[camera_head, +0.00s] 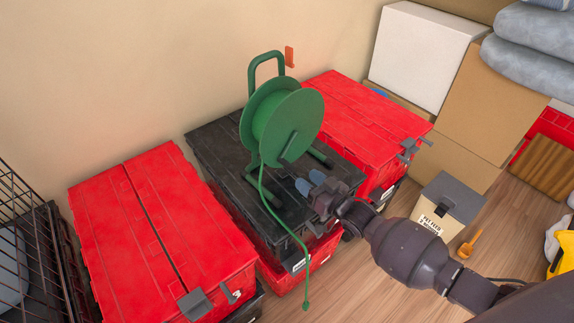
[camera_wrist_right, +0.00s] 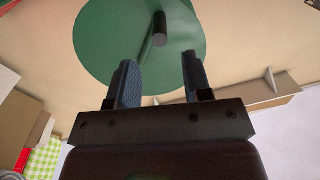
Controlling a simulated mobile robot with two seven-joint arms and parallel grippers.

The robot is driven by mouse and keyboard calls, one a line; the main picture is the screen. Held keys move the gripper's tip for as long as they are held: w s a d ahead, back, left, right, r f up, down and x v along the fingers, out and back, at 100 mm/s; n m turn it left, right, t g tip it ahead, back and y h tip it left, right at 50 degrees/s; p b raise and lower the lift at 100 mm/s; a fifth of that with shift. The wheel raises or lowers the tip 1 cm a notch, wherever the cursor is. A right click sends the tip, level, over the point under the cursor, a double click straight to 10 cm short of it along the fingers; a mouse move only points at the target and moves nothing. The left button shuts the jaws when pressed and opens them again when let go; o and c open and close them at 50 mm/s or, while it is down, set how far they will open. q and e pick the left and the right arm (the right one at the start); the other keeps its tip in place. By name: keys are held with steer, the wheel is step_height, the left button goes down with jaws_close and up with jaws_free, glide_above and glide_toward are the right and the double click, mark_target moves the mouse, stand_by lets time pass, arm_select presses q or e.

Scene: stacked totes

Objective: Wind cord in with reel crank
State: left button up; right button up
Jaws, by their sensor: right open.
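A green cord reel (camera_head: 284,118) stands upright on the black tote lid (camera_head: 215,150) in the head view. Its round side disc (camera_wrist_right: 125,40) fills the upper part of the right wrist view. A dark crank handle (camera_wrist_right: 160,32) sticks out from the disc. The green cord (camera_head: 283,226) hangs from the reel over the tote's front and ends in a small knob (camera_head: 306,305) low down. My right gripper (camera_head: 310,184) is open and empty, just in front of the reel's lower right side. In the wrist view the crank handle lies beyond the fingertips, between their lines. My left gripper is not in view.
Red totes (camera_head: 160,225) and (camera_head: 345,115) flank the black one. Cardboard boxes (camera_head: 470,100) and a white box (camera_head: 425,55) stand at back right. A small labelled bin (camera_head: 447,208) is on the floor at right. A wire cage (camera_head: 35,250) is at left.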

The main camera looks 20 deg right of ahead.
mark_target(292, 169)
steer(key=b+x, duration=0.1)
steer(key=x, duration=0.5)
steer(key=shift+w+a+f, duration=0.15)
steer(key=shift+w, duration=0.15)
steer(key=shift+x, duration=0.8)
jaws_close()
